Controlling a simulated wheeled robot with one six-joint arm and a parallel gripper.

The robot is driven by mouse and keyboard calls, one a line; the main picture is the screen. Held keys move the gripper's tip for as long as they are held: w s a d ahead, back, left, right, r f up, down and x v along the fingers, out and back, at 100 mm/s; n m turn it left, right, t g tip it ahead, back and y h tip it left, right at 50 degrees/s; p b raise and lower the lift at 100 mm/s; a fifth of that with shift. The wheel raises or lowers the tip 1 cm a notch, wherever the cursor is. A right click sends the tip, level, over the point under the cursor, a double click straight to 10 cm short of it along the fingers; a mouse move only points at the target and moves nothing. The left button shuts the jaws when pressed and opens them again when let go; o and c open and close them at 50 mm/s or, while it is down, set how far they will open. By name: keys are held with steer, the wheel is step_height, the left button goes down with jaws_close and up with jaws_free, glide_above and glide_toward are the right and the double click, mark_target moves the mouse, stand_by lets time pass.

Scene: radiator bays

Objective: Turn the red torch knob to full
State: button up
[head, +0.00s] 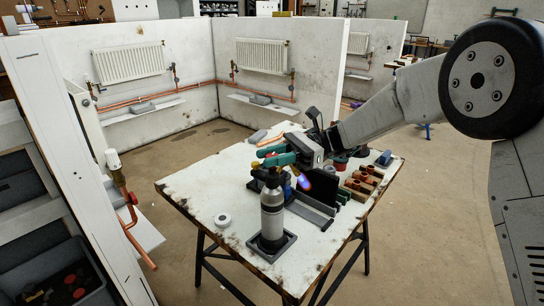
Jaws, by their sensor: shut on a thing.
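The torch (272,218) is a grey-white cylinder standing upright in a square dark holder (272,248) near the front of the white workbench. A blue-violet flame (304,183) shows to the right of its head, so it is lit. My gripper (268,163) reaches in from the right, with its teal fingers at the torch's dark top. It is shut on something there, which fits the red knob. The knob is hidden behind the fingers, so its setting cannot be read.
A black upright panel (321,188), brown blocks (362,184) and a white tape roll (222,220) share the bench (190,192). Radiators (129,63) hang on the bay walls behind. A white partition with copper pipe (138,242) stands at left. The bench's front left is mostly clear.

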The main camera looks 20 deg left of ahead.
steer(key=shift+n+g+h, duration=0.5)
steer(key=shift+h, duration=0.1)
steer(key=o, duration=0.9)
steer(key=shift+o, duration=0.2)
steer(key=v, duration=0.7)
steer(key=shift+w+d, duration=0.15)
steer(key=shift+w, duration=0.2)
